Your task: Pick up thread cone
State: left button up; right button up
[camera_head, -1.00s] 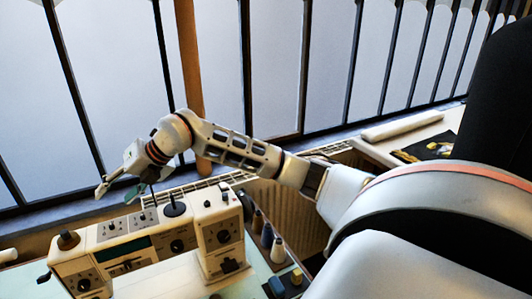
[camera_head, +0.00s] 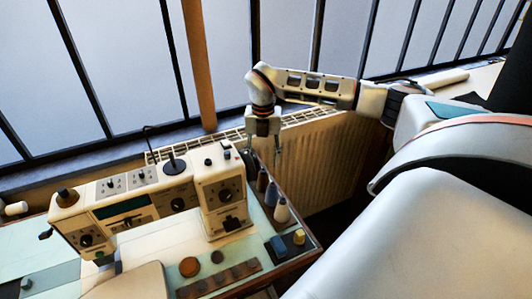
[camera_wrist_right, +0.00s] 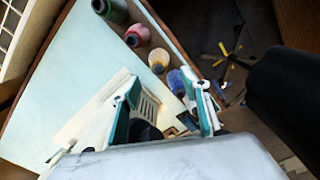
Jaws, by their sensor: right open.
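Several thread cones stand in a row along the right edge of the sewing table, beside the sewing machine. In the head view they include a cream one (camera_head: 281,211), a blue one (camera_head: 271,194) and a dark one (camera_head: 262,179). The right wrist view shows a green cone (camera_wrist_right: 113,9), a red cone (camera_wrist_right: 137,36), a yellowish cone (camera_wrist_right: 158,61) and a blue cone (camera_wrist_right: 176,82). My right gripper (camera_head: 263,147) points down above the far end of the row. Its fingers (camera_wrist_right: 164,102) are open and empty. My left gripper is out of view.
A blue block (camera_head: 279,246) and a yellow-topped item (camera_head: 299,238) sit at the table's near right corner. A radiator (camera_head: 318,158) stands behind.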

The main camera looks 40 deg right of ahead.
aim_at(263, 170)
jog(key=shift+a+f, duration=0.1)
jog(key=shift+f, duration=0.8)
notch_tip(263, 170, down, 5)
jog(key=shift+w, duration=0.15)
jog(key=c, duration=1.2)
